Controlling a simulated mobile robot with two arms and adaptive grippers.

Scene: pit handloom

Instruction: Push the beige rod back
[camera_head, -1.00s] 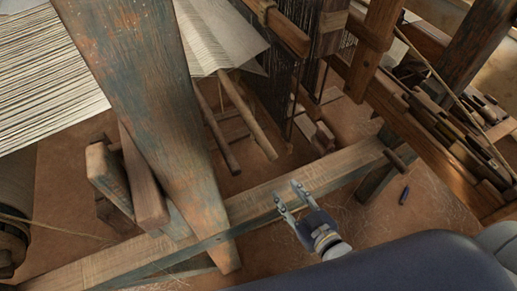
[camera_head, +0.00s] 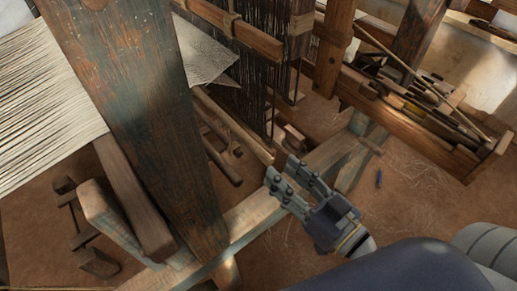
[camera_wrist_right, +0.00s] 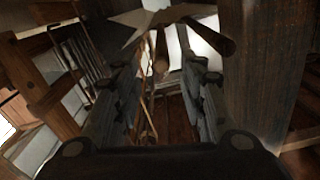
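The beige rod (camera_head: 235,127) slants down and right from under the pale cloth in the head view, with its near end free. In the right wrist view its blunt end (camera_wrist_right: 160,66) shows between the fingers, farther off. My right gripper (camera_head: 283,171) is open and empty, its fingertips close to the rod's near end. I cannot tell whether they touch. The fingers frame the right wrist view (camera_wrist_right: 152,76). A darker rod (camera_head: 217,158) lies left of the beige one. My left gripper is out of view.
A thick weathered post (camera_head: 130,110) stands left of the rods. A low beam (camera_head: 245,215) runs under my right gripper. A wooden tray of tools (camera_head: 410,110) lies at the right. Bare floor (camera_head: 410,205) shows near the small dark object (camera_head: 379,179).

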